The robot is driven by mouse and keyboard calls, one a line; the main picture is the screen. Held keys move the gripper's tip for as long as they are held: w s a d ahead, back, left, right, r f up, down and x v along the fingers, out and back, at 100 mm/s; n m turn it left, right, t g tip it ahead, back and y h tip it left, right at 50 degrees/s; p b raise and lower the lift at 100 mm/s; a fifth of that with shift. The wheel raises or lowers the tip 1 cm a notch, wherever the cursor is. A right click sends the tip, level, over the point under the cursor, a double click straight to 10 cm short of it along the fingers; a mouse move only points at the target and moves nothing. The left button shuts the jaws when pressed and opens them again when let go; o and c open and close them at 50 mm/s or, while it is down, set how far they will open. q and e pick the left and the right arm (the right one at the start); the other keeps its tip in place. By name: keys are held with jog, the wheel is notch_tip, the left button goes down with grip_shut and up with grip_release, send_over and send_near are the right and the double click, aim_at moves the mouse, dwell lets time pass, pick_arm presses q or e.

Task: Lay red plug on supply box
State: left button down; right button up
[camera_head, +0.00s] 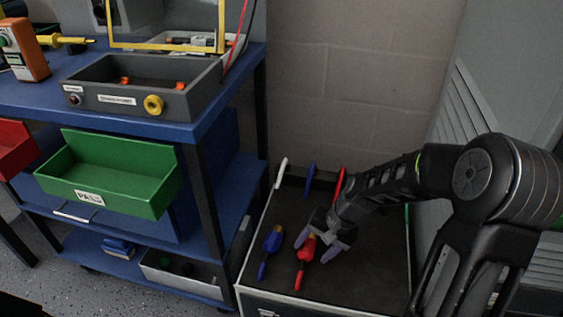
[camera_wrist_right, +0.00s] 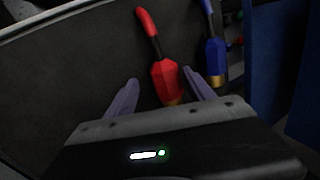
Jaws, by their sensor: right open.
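The red plug (camera_head: 306,248) lies on the dark top of a box with pale edges (camera_head: 345,285) at the lower right, which I take to be the supply box. In the right wrist view the red plug (camera_wrist_right: 165,75) shows between the two purple fingers, its gold end toward the gripper. My right gripper (camera_head: 317,245) is open over the gold end of the plug; I cannot tell whether the fingers touch it. A blue plug (camera_head: 272,242) lies just left of the red one. My left gripper is not in view.
White (camera_head: 282,173), blue (camera_head: 310,178) and red (camera_head: 339,184) upright pieces stand along the box's back edge. A blue cart (camera_head: 200,128) with a grey open box (camera_head: 130,104) and a green bin (camera_head: 95,185) stands left. A grey louvred cabinet (camera_head: 475,100) is at right.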

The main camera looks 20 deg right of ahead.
notch_tip(320, 180, up, 4)
jog(key=p, duration=0.3)
jog(key=shift+r, duration=0.15)
jog(key=s+a+r+p, duration=0.3)
jog(key=s+r+p, duration=0.1)
jog(key=r+p, duration=0.15)
jog(key=w+a+r+n+t+h+p, duration=0.1)
jog(key=w+a+r+n+t+h, duration=0.1)
jog(key=w+r+n, duration=0.6)
jog(key=w+a+r+n+t+h+p, duration=0.1)
jog(key=w+r+n+t+h, duration=0.4)
jog(key=n, duration=0.8)
jog(key=w+r+h, duration=0.1)
jog(key=w+r, duration=0.2)
jog(key=r, duration=0.2)
jog(key=shift+w+a+r, duration=0.25)
jog(key=shift+w+a, duration=0.05)
jog(key=shift+a, duration=0.1)
jog(key=shift+f, duration=0.1)
